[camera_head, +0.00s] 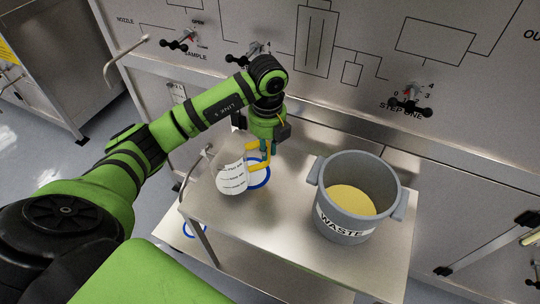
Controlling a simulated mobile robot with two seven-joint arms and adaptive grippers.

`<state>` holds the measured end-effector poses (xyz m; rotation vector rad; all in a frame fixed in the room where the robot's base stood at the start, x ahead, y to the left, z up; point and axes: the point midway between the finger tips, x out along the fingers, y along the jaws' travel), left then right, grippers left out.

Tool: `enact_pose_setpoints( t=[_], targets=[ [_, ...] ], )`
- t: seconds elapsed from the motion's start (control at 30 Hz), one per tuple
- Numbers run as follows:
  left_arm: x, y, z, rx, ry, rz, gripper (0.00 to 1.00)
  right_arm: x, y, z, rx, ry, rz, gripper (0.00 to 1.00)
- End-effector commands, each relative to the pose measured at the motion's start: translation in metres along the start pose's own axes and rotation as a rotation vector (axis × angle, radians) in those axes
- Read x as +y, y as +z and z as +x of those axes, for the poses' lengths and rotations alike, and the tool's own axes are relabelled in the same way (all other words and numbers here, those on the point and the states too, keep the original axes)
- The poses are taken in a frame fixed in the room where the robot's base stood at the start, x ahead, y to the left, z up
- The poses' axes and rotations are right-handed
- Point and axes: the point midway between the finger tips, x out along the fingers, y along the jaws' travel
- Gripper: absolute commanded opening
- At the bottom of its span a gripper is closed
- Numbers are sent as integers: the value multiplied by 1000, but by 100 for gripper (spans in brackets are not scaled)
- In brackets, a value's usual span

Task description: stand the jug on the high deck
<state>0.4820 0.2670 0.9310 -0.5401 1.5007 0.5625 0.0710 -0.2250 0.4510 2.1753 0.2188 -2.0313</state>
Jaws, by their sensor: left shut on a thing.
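The jug (229,174) is clear, with white marked sides and a yellow handle on its right. It looks upright, at the left end of the steel cart's upper deck (285,215). My left gripper (259,152) comes down from above and is shut on the yellow handle. A blue ring (262,174) marked on the deck shows beside and partly behind the jug. I cannot tell whether the jug's base touches the deck. My right gripper is not in view.
A grey waste bin (343,225) with yellowish contents stands on the right half of the deck. A second blue ring (193,231) shows lower down at the left. A steel panel with valve knobs (411,97) rises behind the cart.

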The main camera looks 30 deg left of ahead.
Motion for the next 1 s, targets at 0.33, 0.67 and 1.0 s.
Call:
enact_pose_setpoints(
  t=[0.33,0.67,1.0],
  targets=[
    [0,-1,32,1,1,1,0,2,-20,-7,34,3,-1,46],
    [0,-1,33,1,1,1,42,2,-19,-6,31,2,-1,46],
    [-1,0,29,-1,0,1,42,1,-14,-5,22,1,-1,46]
  ],
)
